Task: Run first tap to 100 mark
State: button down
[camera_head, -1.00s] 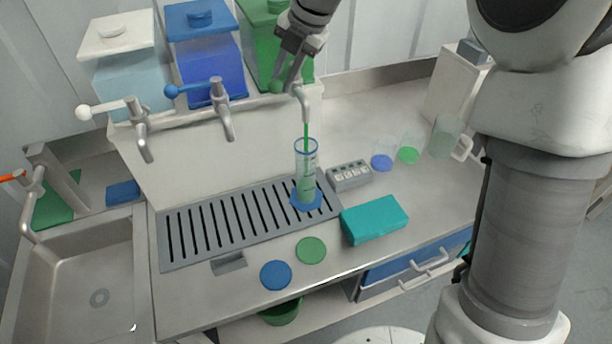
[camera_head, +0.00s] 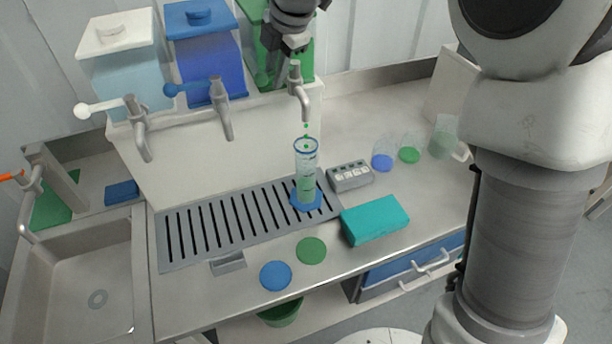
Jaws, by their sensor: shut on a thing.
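The green vessel's tap (camera_head: 299,92) is at the right of the row. Its handle end is mostly hidden by my gripper (camera_head: 272,68), which is shut on the handle. A few green drops fall from its spout. Directly below, a clear measuring cylinder (camera_head: 306,170) with a blue rim and blue foot stands upright on the drip tray (camera_head: 235,222). It holds green liquid in its lower part; its marks are too small to read. The white-handled tap (camera_head: 136,118) and the blue-handled tap (camera_head: 217,100) show no flow.
A small grey box with pale buttons (camera_head: 350,176) and a teal box (camera_head: 375,220) sit right of the cylinder. Blue (camera_head: 276,275) and green (camera_head: 311,250) discs lie in front. Clear beakers and a jug (camera_head: 443,138) stand behind right. A sink (camera_head: 85,275) is at left.

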jog(key=shift+w+a+m+t+h+p, duration=0.2)
jog(key=shift+w+a+m+h, duration=0.1)
jog(key=shift+m, duration=0.55)
jog(key=shift+w+a+m+t+h+p, duration=0.15)
jog(key=shift+w+m+h+p, duration=0.15)
jog(key=shift+m, duration=0.6)
jog(key=shift+w+a+m+t+h+p, duration=0.2)
jog(key=shift+w+a+m, duration=0.1)
jog(key=shift+m, duration=0.55)
jog(key=c, duration=0.8)
grip_release()
jog(key=shift+w, duration=0.1)
jog(key=shift+r, duration=0.1)
